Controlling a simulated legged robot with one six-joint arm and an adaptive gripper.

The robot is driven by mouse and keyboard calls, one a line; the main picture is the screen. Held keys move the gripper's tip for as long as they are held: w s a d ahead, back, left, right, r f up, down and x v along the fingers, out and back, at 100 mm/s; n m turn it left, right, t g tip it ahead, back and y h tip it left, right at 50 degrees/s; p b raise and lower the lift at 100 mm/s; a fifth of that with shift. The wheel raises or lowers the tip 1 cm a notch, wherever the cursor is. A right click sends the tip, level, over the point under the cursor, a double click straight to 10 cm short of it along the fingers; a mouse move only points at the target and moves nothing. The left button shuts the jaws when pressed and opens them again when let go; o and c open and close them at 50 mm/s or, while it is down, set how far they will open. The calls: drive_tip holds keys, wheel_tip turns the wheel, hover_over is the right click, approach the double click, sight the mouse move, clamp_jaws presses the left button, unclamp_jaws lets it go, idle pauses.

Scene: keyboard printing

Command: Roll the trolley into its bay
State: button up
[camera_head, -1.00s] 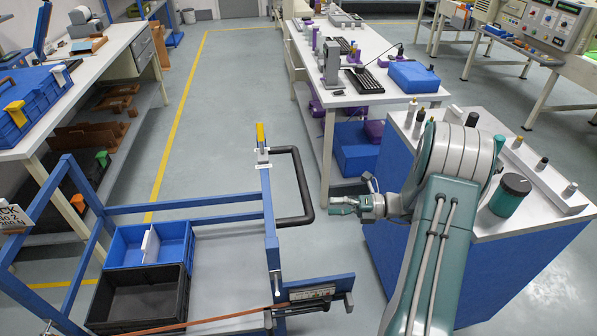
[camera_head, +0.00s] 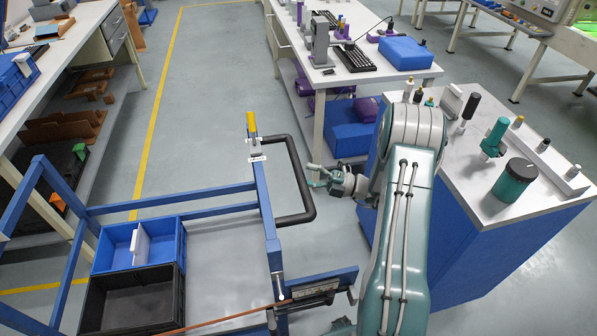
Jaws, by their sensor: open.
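The trolley (camera_head: 262,205) is a blue frame at the lower left. It carries a blue bin (camera_head: 111,262) with a white divider and a black bin (camera_head: 130,300). A black looped handle (camera_head: 307,196) sticks out from its right side. My gripper (camera_head: 315,174) is open and empty at the right of this handle. Its fingertips are very close to the handle; I cannot tell whether they touch it. A yellow floor line (camera_head: 163,83) runs behind the trolley, but I cannot tell which marked area is its bay.
A white bench (camera_head: 345,84) with keyboards and a blue box (camera_head: 408,54) stands ahead. A blue-sided cabinet (camera_head: 480,250) with a green jar (camera_head: 515,181) is close on the right. Another bench (camera_head: 85,45) stands at the left. The grey aisle between the benches is clear.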

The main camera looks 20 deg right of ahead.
sight(298, 172)
drive_tip(key=shift+x, duration=1.5)
clamp_jaws()
